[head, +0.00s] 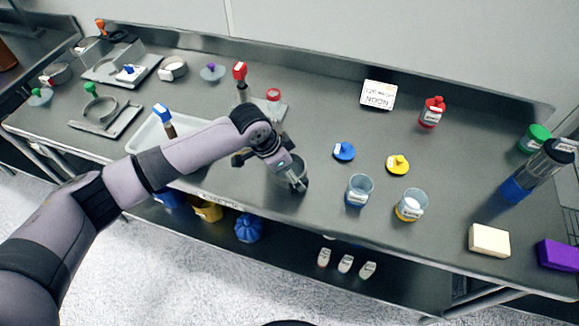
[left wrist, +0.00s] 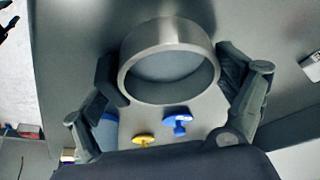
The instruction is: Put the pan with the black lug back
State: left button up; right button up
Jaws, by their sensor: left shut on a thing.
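My left gripper (head: 292,178) is over the middle of the bench near its front edge. It is shut on a round metal pan (left wrist: 168,40). In the left wrist view the pan sits between both fingers, its open ring and flat grey inside facing the camera. In the head view the gripper mostly covers the pan. I cannot see a black lug on it; that part is hidden or too small to tell. My right gripper is not in view.
A white tray (head: 147,142) with a blue-handled brush lies left, under my arm. Metal trays with ring parts stand further left. Blue (head: 344,151) and yellow (head: 398,163) lids and two cups (head: 359,191) are to the right. Bare bench lies between cups and cream block (head: 489,241).

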pick_arm(q)
jog(key=o, duration=0.9)
jog(key=shift+o, duration=0.2)
jog(key=shift+a+r, duration=0.15)
jog(key=shift+r, duration=0.25)
jog(key=b+v, duration=0.1)
jog(key=v, duration=1)
jog(key=shift+r, duration=0.2)
